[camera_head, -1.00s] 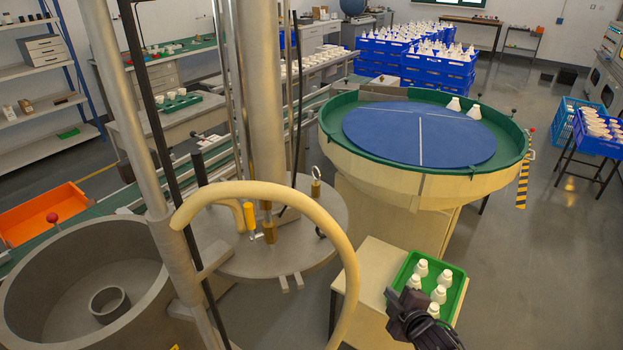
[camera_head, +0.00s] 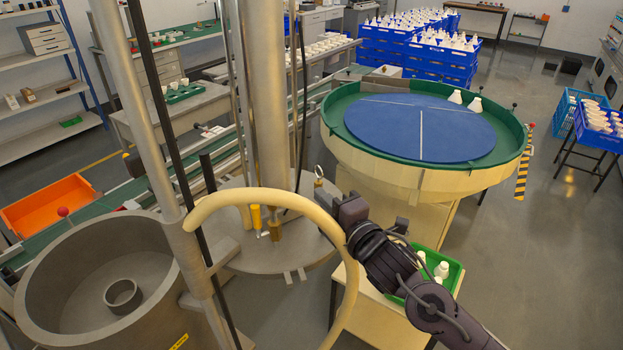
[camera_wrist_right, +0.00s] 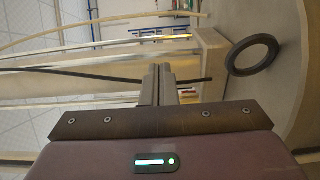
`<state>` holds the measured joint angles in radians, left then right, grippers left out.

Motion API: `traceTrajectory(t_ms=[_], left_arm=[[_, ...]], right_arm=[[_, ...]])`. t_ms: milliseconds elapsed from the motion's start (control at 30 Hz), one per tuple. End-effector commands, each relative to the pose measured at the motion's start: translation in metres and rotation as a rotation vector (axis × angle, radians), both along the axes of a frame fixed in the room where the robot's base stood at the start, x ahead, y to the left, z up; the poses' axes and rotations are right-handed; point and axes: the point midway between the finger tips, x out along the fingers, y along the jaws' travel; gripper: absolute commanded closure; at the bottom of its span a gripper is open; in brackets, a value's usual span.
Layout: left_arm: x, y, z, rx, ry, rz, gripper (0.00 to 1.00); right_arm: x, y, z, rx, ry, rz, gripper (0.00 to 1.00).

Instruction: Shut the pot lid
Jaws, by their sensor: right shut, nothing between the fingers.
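The pot (camera_head: 60,265) is a large grey open cylinder at the lower left of the head view, with a small ring-shaped piece inside on its floor. The lid (camera_head: 240,262) is a flat grey disc beside the pot, off its mouth, by a thick upright post. It carries a yellow handle (camera_head: 256,217) and a small upright eye ring (camera_head: 319,172). My left gripper is not in view.
A thick cream hose (camera_head: 350,285) arches in front of the lid. A round table with a blue disc (camera_head: 420,128) stands behind my right arm. A green tray (camera_head: 450,278) with white bulbs lies beneath the arm. An orange bin (camera_head: 50,205) is at the left.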

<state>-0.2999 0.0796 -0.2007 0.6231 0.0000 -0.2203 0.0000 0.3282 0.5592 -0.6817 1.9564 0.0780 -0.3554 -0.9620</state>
Motion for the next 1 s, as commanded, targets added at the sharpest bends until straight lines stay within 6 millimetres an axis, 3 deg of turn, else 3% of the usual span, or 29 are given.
traceTrajectory(t_ms=[100, 300, 1000], left_arm=[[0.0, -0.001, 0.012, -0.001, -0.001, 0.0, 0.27], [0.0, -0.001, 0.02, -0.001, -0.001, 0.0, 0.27], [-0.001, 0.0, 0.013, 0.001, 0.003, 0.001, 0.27]], right_arm=[[0.019, 0.012, 0.004, 0.002, 0.001, 0.0, 1.0], [0.038, 0.022, 0.002, 0.001, 0.0, 0.001, 1.0], [0.051, 0.028, -0.002, 0.0, -0.002, 0.031, 1.0]])
